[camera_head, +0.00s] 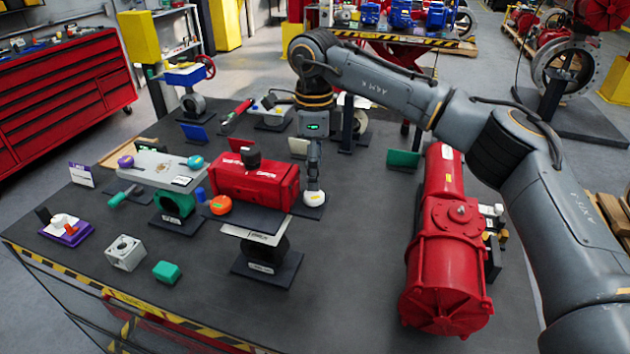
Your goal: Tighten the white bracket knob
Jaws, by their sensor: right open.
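A white knob (314,198) with a small yellow mark sits on a dark base right of the red actuator box (255,182). My right gripper (314,184) points straight down over this knob, its fingertips just above or at its top. It is open; the fingers are seen nearly edge-on, so I cannot tell whether they touch the knob. The bracket under the knob is mostly hidden by the gripper and the red box. My left gripper is not in view.
A large red cylinder actuator (447,255) lies on the right of the dark table (345,300). An orange knob (220,205), a purple pad (65,235), a grey block (125,252) and a green block (166,272) are to the left. The table's front middle is clear.

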